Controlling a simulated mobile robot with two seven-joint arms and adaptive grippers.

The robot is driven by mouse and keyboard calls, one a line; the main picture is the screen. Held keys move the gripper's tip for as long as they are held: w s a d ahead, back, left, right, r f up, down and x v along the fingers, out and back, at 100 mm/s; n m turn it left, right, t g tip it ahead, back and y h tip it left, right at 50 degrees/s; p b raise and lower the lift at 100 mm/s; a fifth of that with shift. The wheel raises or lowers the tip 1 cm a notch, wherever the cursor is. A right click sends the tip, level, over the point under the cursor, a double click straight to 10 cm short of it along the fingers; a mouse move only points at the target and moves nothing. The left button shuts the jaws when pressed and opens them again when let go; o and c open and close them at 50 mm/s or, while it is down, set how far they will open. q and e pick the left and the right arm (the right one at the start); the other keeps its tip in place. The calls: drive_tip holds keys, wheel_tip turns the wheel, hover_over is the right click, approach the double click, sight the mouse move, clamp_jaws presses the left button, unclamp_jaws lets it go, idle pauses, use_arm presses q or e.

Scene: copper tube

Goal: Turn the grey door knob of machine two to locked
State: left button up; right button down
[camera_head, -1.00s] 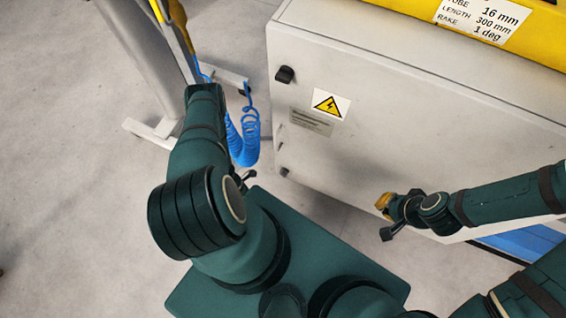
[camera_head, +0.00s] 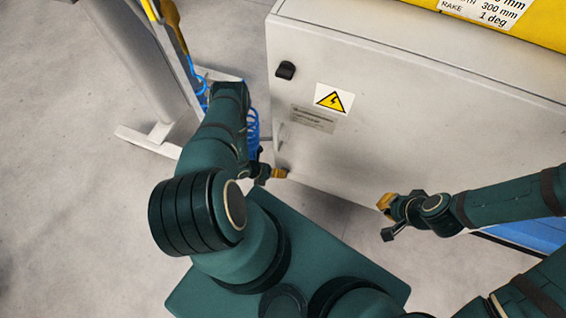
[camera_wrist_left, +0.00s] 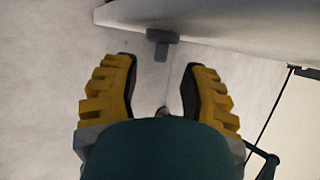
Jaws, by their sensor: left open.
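Machine two's pale grey cabinet door (camera_head: 390,150) fills the right of the head view. A dark knob (camera_head: 286,70) sits near its upper left corner, and a small grey handle (camera_head: 281,132) is below it. My left gripper (camera_head: 278,173) is by the door's lower left edge, covering the place of a lower knob. In the left wrist view, my left gripper (camera_wrist_left: 156,82) is open and empty. A grey knob (camera_wrist_left: 162,37) lies just beyond and between its fingertips, apart from them. My right gripper (camera_head: 386,203) is in front of the door; its jaws are unclear.
A yellow warning triangle (camera_head: 333,99) and a grey label plate (camera_head: 313,118) are on the door. A grey post with a foot (camera_head: 150,140) and a blue coiled hose (camera_head: 252,130) stand left of the cabinet. The concrete floor (camera_head: 70,220) at left is clear.

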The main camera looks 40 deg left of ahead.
use_arm(q)
drive_tip(key=shift+b+x, duration=0.95)
drive_tip(key=shift+x, duration=1.4)
clamp_jaws()
